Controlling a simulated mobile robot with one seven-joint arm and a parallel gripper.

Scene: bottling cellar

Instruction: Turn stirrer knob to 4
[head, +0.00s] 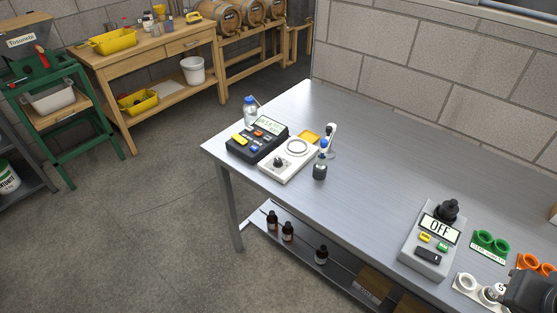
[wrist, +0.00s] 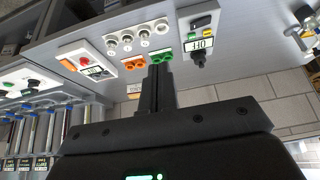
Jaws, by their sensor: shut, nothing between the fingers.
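The stirrer (head: 288,160) is a white box on the steel bench in the head view, with a pale ring on top and a dark knob (head: 280,162) on its near left part. The knob's setting is too small to read. My gripper (wrist: 157,72) shows in the wrist view with its dark fingers together and empty, in front of a green ring holder (wrist: 162,57). A dark part of my arm shows at the lower right of the head view, well to the right of the stirrer. I cannot make out the stirrer in the wrist view.
A grey device (head: 430,240) reading OFF, with a black top, stands farther right, beside green cups (head: 490,242). The bench between is clear.

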